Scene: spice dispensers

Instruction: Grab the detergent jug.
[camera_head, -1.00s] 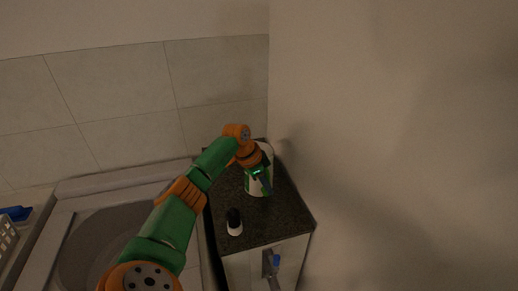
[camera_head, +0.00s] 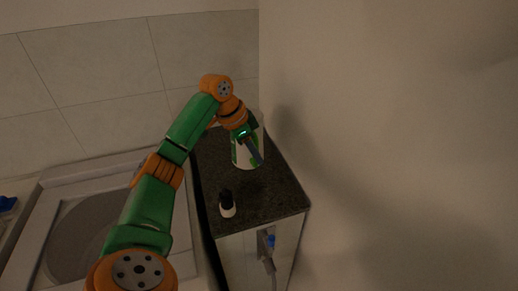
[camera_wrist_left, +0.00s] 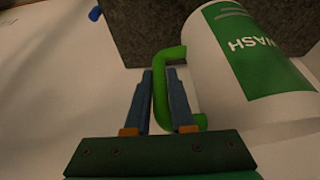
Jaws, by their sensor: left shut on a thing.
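The detergent jug is white with a green label and a green handle. In the head view the jug (camera_head: 240,158) is at the back of a dark speckled counter top, partly hidden by my left gripper (camera_head: 254,150). In the left wrist view the jug (camera_wrist_left: 222,50) fills the upper right, with "WASH" on its label. The fingers of my left gripper (camera_wrist_left: 160,85) are on either side of the green handle (camera_wrist_left: 160,92) and shut on it. I cannot tell whether the jug's base touches the counter. My right gripper is not in view.
A small white bottle with a black cap (camera_head: 227,204) stands on the counter (camera_head: 265,205) in front of the jug. A wall (camera_head: 390,130) rises close on the right. A blue-and-grey item (camera_head: 268,246) is at the cabinet front.

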